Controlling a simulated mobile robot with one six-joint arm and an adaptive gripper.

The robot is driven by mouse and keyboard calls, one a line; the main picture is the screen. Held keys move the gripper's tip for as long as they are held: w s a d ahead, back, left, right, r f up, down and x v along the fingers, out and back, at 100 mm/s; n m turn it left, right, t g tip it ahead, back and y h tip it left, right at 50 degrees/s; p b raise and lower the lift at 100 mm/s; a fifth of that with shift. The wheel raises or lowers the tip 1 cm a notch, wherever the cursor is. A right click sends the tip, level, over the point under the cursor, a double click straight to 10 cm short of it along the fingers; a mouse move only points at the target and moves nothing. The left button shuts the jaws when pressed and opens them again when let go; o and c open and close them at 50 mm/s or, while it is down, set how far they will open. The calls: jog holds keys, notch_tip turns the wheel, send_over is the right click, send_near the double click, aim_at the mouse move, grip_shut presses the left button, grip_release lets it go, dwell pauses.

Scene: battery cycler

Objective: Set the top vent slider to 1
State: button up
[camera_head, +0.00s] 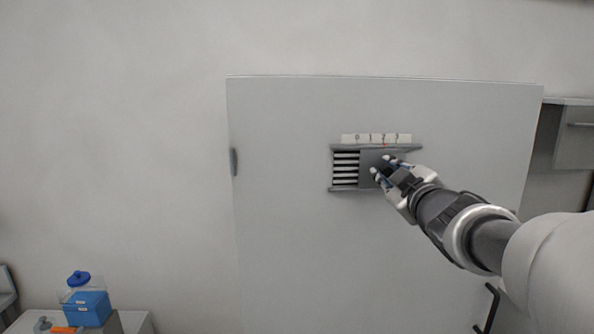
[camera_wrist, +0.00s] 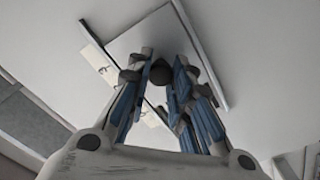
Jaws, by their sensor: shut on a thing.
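The top vent (camera_head: 345,168) is set in the upper part of a grey panel, with dark and light slats bare on its left side. A grey slider plate (camera_head: 369,160) covers the right side, between two horizontal rails. My gripper (camera_head: 382,171) is at the plate, shut on the dark round slider knob (camera_wrist: 161,73). The wrist view shows the plate (camera_wrist: 150,40) behind the fingers. The fingers hide part of the knob.
The grey cabinet panel (camera_head: 290,240) stands against a pale wall, with a small grey piece on its left edge. A dark handle (camera_head: 487,308) is at the lower right. A blue-capped container (camera_head: 86,300) sits on a surface at the lower left. Space left of the vent is clear.

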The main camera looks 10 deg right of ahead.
aim_at(369, 168)
grip_shut()
jog(key=shift+a+f+b, duration=0.1)
jog(key=shift+a+b, duration=0.3)
jog(key=shift+b, duration=0.05)
jog(key=shift+w+a+b, duration=0.15)
jog(key=shift+a+b, duration=0.55)
jog(key=shift+a, duration=0.55)
jog(key=shift+d, duration=0.2)
jog(key=o, duration=0.8)
grip_release()
jog(key=shift+o, duration=0.2)
